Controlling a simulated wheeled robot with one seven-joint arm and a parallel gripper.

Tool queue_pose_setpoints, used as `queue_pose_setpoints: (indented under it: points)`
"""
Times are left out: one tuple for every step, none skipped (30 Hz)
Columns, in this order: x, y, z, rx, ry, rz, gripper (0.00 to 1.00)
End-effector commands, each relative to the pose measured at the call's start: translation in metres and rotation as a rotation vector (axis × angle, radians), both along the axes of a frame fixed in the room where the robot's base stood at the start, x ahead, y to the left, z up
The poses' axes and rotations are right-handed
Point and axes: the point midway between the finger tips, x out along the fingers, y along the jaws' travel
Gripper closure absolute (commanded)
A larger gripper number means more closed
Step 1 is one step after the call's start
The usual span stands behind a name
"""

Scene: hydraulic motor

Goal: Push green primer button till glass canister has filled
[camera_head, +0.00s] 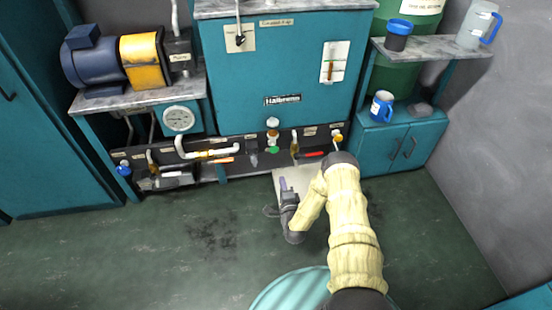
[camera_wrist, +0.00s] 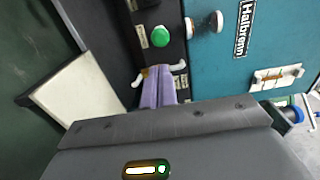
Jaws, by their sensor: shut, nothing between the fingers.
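The green primer button (camera_head: 272,149) is on the dark panel low on the teal Halbrenn unit. It also shows in the wrist view (camera_wrist: 160,36), round and unobstructed. The small glass canister (camera_head: 272,124) sits just above the button; in the wrist view (camera_wrist: 205,25) it is beside it. I cannot tell its fill level. My gripper (camera_head: 283,183) is below and in front of the panel. In the wrist view its purple fingers (camera_wrist: 159,80) are together and empty, pointing toward the button area. Any gap between fingertips and button is hard to judge.
A red-handled valve (camera_head: 309,154) and a yellow-knobbed part (camera_head: 338,137) are right of the button. A pressure gauge (camera_head: 179,119) and pipes are left. A pale flat plate (camera_head: 298,177) is behind my gripper. The green floor in front is mostly clear.

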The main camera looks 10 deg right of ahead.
Motion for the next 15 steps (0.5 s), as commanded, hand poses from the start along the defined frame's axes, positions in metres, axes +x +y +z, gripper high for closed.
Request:
queue_pose_setpoints:
  points:
    - [0.002,0.000,0.000,-0.001,-0.001,0.000,1.00]
    - [0.003,0.000,-0.001,-0.001,-0.001,0.000,1.00]
    - [0.006,0.000,-0.001,-0.001,-0.002,0.001,1.00]
    - [0.009,0.000,-0.001,-0.002,-0.001,0.001,1.00]
    - [0.012,0.000,-0.002,-0.002,-0.002,0.001,1.00]
    - [0.017,0.000,-0.002,-0.003,-0.004,0.001,1.00]
    - [0.021,0.000,-0.002,-0.003,-0.004,0.001,1.00]
    - [0.026,0.000,-0.002,-0.003,-0.003,0.001,1.00]
    - [0.032,0.000,-0.003,-0.002,-0.004,0.001,1.00]
    - [0.038,0.001,-0.003,-0.002,-0.004,0.002,1.00]
    - [0.043,0.001,-0.003,-0.002,-0.005,0.002,1.00]
    - [0.050,0.001,-0.003,-0.002,-0.004,0.002,1.00]
    - [0.056,0.000,-0.003,-0.002,-0.005,0.001,1.00]
    - [0.061,0.000,-0.004,-0.003,-0.003,0.001,1.00]
    - [0.068,0.000,-0.003,-0.003,-0.004,0.001,1.00]
